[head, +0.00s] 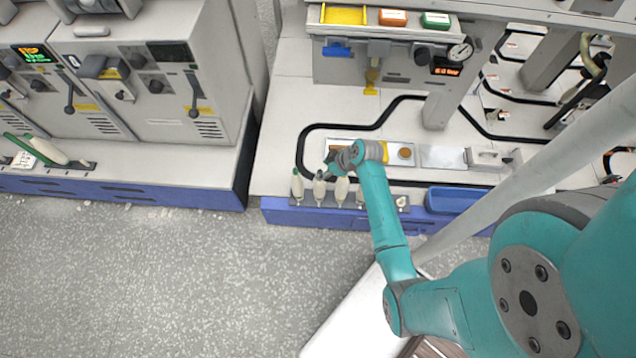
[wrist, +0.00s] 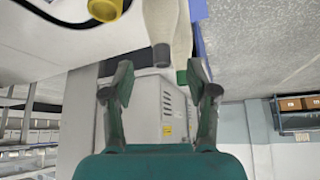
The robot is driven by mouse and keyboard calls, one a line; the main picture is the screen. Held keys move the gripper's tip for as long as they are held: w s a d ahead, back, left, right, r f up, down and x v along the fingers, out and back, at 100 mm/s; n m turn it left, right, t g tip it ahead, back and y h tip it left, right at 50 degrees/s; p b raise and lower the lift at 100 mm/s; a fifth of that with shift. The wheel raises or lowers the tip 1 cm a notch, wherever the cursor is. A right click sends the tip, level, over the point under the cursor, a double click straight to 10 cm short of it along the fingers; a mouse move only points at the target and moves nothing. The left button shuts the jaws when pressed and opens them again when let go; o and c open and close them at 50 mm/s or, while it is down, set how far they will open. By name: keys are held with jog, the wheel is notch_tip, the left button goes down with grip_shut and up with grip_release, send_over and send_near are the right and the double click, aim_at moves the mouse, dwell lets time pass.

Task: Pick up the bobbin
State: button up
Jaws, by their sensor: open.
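Several pale bobbins stand upright in a row on the grey tray (head: 381,204) at the machine's front edge. The leftmost has a green tip (head: 297,186) and its neighbour a grey tip (head: 319,189). A third bobbin (head: 341,190) stands right beside them, its top hidden by my gripper (head: 335,163). In the wrist view, which is upside down, my gripper (wrist: 159,82) is open and empty. The grey-tipped bobbin (wrist: 161,28) hangs into view between and beyond the fingers, apart from them. The green-tipped bobbin (wrist: 183,45) shows behind it.
A blue bin (head: 453,200) sits right of the tray. A panel with a round orange piece (head: 404,153) lies behind my gripper. A black rail (head: 302,150) curves around it. A yellow-ringed knob (wrist: 106,8) is near in the wrist view. The floor (head: 200,280) in front is clear.

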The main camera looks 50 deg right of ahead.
aim_at(320, 185)
jog(key=shift+s+x, duration=0.2)
jog(key=shift+x, duration=3.05)
jog(key=shift+f, duration=0.1)
jog(key=shift+c, duration=0.2)
grip_shut()
